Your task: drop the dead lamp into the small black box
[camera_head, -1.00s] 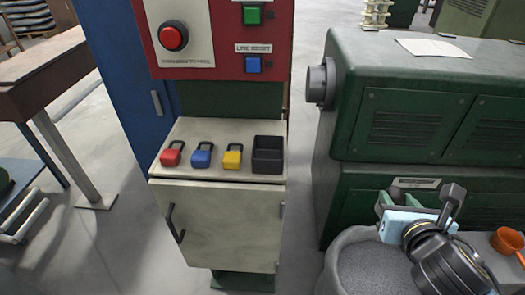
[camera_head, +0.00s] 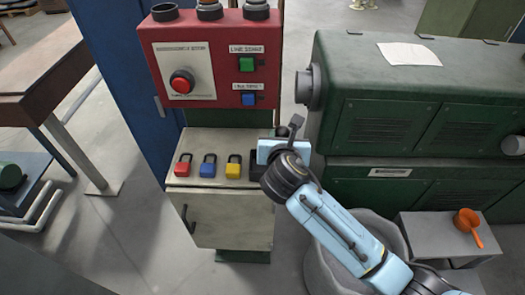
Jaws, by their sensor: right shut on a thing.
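The small black box (camera_head: 255,168) stands at the right end of the pale cabinet shelf, largely hidden by my right gripper and wrist. My right gripper (camera_head: 269,150) is over the box area, at the shelf's right end. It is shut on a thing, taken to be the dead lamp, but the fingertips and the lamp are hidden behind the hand. I cannot tell how high it is above the box. My left gripper is not in view.
Red (camera_head: 184,165), blue (camera_head: 208,166) and yellow (camera_head: 233,167) padlocks stand left of the box. The red control panel (camera_head: 210,65) rises behind, with an empty-looking socket (camera_head: 164,12) on top. A green machine (camera_head: 420,110) and grey bin (camera_head: 318,270) are at the right.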

